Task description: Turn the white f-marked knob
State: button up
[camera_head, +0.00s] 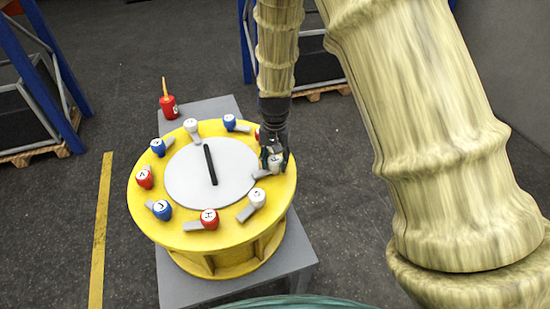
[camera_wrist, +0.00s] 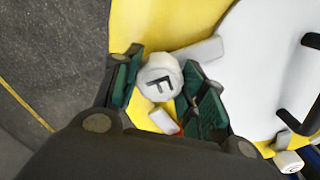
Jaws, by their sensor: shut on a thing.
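The white knob marked F (camera_wrist: 160,80) sits between the green pads of my gripper (camera_wrist: 158,92) in the wrist view. My gripper is shut on it, one finger on each side. A light grey lever (camera_wrist: 199,52) extends from beside the knob toward the upper right. In the head view my gripper (camera_head: 274,158) points down at the right side of the round yellow stand (camera_head: 145,205), and the white knob (camera_head: 276,164) shows partly between its fingers.
Several red, blue and white lettered knobs with grey levers ring the grey disc (camera_head: 190,185), which bears a black bar (camera_head: 210,165). A red knob (camera_head: 256,134) is close behind my gripper. A red object with a yellow stick (camera_head: 168,106) stands on the grey table (camera_head: 222,105).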

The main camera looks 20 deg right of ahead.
aim_at(275, 159)
jog(key=m+p, duration=0.1)
jog(key=m, duration=0.4)
jog(key=shift+w, duration=0.1)
jog(key=shift+m, duration=0.4)
jog(key=o, duration=1)
notch_tip(275, 159, up, 12)
dwell(0.4)
dwell(0.4)
